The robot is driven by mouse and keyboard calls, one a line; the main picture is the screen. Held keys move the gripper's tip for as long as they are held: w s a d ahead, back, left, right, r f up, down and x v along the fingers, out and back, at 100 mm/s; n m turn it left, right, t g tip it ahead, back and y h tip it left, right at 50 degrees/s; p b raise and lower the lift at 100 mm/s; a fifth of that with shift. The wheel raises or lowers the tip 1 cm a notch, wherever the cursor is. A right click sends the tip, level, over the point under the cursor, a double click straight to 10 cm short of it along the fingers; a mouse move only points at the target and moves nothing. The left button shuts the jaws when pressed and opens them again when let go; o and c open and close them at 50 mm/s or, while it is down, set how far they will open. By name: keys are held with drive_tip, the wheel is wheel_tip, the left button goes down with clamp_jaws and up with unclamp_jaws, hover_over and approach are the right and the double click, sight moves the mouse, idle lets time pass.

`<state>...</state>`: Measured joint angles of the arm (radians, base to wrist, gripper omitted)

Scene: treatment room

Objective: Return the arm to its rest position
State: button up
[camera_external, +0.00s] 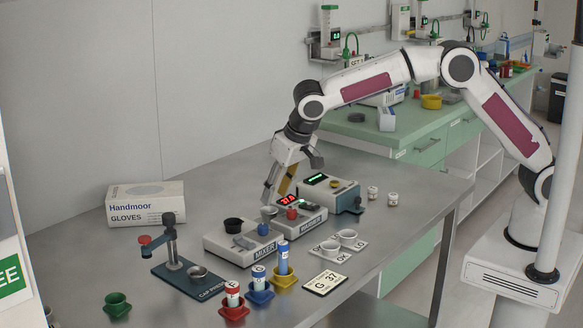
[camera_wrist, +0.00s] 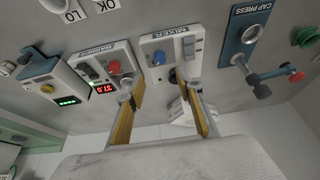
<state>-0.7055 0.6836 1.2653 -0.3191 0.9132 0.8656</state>
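My gripper (camera_external: 277,194) hangs from my raised, bent arm, above the back edge of the mixer and warmer on the steel table. In the wrist view my gripper (camera_wrist: 160,92) has its two yellow-padded fingers well apart, with nothing between them. The mixer (camera_external: 240,240), with a blue knob and a dark cup, also shows in the wrist view (camera_wrist: 160,41). The warmer (camera_external: 311,219), with a red knob and a lit red display, shows beside it in the wrist view (camera_wrist: 106,57). Whether a fingertip touches either device, I cannot tell.
A cap press (camera_external: 187,272) stands at left, with a glove box (camera_external: 146,203) behind. Red (camera_external: 233,306), blue (camera_external: 259,293) and yellow (camera_external: 285,278) holders with tubes stand in front; a green cup (camera_external: 117,305) is empty. Another device (camera_external: 331,193) and two small jars (camera_external: 383,195) are at right.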

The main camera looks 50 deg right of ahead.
drive_tip(key=shift+s+r, duration=0.15)
drive_tip(key=shift+r, duration=0.25)
drive_tip(key=shift+n, duration=0.3)
drive_tip(key=s+d+f+n+g, duration=0.1)
drive_tip(key=s+d+f+n, duration=0.25)
drive_tip(key=s, duration=0.25)
drive_tip(key=s+d+r+m, duration=0.1)
drive_tip(key=s+d+r, duration=0.3)
drive_tip(key=s+d, duration=0.5)
drive_tip(key=s+d+r+m+t, duration=0.1)
drive_tip(key=s+d+r, duration=0.4)
drive_tip(key=s+d, duration=0.4)
drive_tip(key=s+d+r+m+t, duration=0.1)
drive_tip(key=s+d+r, duration=0.3)
drive_tip(key=s+d, duration=0.5)
drive_tip(key=d+m, duration=0.1)
drive_tip(key=d, duration=0.7)
drive_tip(key=shift+s+d+r, duration=0.3)
drive_tip(key=shift+d+r, duration=0.05)
